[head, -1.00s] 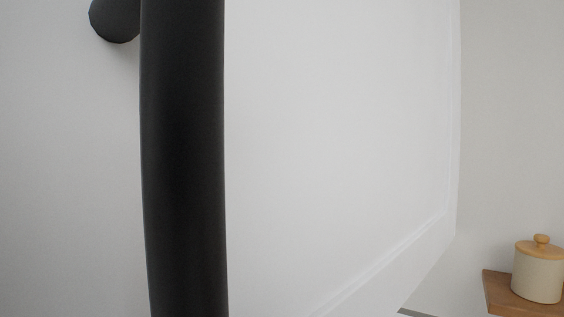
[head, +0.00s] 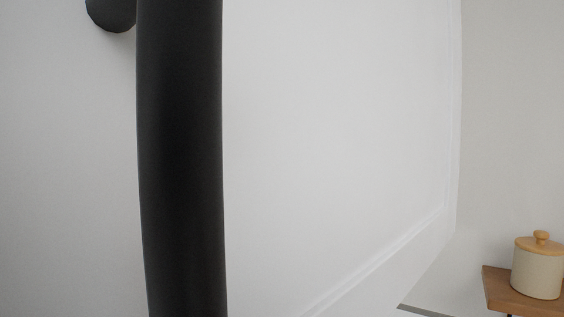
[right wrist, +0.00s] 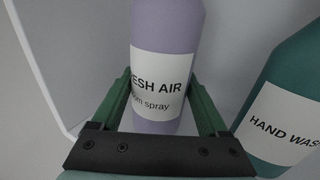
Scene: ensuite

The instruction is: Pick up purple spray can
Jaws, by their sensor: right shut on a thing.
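The purple spray can (right wrist: 168,35) stands in the middle of the right wrist view, with a white label reading "ESH AIR" and "om spray". My right gripper (right wrist: 163,100) is shut on it, with one green finger on each side of the can. The can's top is cut off by the frame edge. Neither the can nor my right gripper shows in the head view. My left gripper is not in view.
A teal hand wash bottle (right wrist: 292,88) stands close to the right of my right gripper. In the head view, a thick black vertical bar (head: 181,160) stands very near before a white panel (head: 340,130). A lidded cream jar (head: 538,272) sits on a wooden shelf (head: 496,290) at lower right.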

